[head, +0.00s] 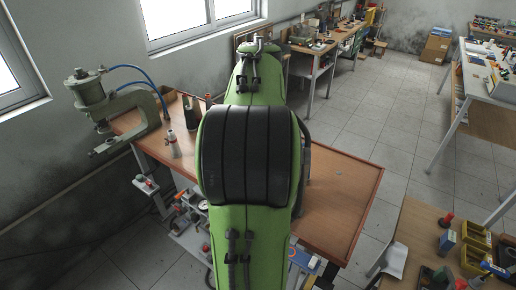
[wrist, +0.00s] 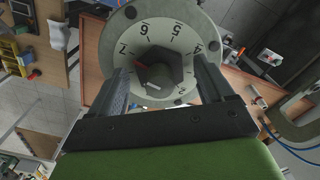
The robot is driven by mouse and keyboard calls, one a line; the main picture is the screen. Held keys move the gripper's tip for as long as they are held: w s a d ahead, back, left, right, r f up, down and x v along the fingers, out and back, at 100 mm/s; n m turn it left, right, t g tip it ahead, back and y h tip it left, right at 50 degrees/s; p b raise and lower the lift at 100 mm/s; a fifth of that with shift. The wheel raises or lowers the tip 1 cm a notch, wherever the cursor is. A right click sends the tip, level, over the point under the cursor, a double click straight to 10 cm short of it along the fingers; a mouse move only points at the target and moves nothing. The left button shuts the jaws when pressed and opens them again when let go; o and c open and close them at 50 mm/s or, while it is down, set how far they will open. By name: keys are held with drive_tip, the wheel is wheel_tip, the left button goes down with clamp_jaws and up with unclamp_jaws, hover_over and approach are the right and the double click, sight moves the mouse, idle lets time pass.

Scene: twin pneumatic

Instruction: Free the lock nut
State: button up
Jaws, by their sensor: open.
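In the wrist view, a round pale dial face (wrist: 140,43) with black numbers fills the upper middle. A dark six-sided nut (wrist: 160,72) sits at its centre, with a red pointer to its left. My gripper (wrist: 163,64) is open, with one finger to the left of the nut and one to the right. There are gaps between the fingers and the nut, and I cannot tell whether the fingertips reach its depth. In the head view, my green arm hides the gripper and the dial.
The brown bench (head: 340,190) has bare room at its right side. Another table (head: 425,222) with yellow bins stands at lower right. Grey tiled floor lies between.

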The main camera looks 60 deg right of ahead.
wheel_tip(320, 180, up, 12)
drive_tip(key=p, duration=0.2)
idle(0.7)
